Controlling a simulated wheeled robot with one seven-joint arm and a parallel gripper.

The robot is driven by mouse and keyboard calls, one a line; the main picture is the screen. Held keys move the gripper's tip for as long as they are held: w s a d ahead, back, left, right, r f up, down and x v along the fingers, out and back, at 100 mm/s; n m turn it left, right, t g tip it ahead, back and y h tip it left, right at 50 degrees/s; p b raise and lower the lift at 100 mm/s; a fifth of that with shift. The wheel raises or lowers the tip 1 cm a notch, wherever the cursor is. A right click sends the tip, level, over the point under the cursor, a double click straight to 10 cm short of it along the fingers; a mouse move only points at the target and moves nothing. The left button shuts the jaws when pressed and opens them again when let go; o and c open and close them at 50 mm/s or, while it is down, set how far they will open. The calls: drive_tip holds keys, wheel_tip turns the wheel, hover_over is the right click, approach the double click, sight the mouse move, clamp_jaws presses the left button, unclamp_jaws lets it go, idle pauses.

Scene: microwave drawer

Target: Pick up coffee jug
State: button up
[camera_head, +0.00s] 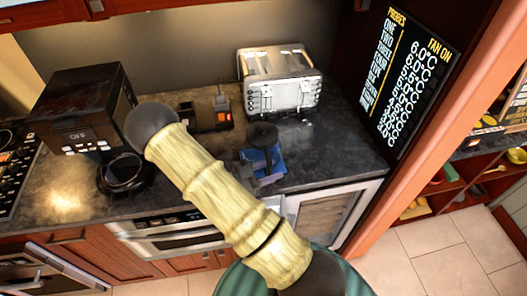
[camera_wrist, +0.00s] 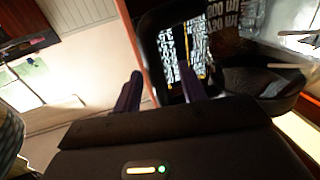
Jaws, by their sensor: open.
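A dark jug-like object fills the upper middle and right of the wrist view, with a black body (camera_wrist: 265,85) and a black loop like a handle. My gripper (camera_wrist: 160,90) is open, with two purple fingers apart. One side of the loop shows between the fingers, and the right finger overlaps the loop's opening; I cannot tell whether they touch. In the head view a black-topped object (camera_head: 262,136) over a blue part stands on the counter just right of my arm; it seems to be the same jug.
A silver toaster (camera_head: 280,82) stands at the back of the counter (camera_head: 335,150). A black coffee machine (camera_head: 85,108) stands at the left, with a round black item (camera_head: 122,172) in front. The counter's right end is clear.

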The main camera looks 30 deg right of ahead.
drive_tip(key=shift+s+d, duration=0.1)
drive_tip(key=shift+d, duration=0.65)
clamp_jaws()
idle(1.2)
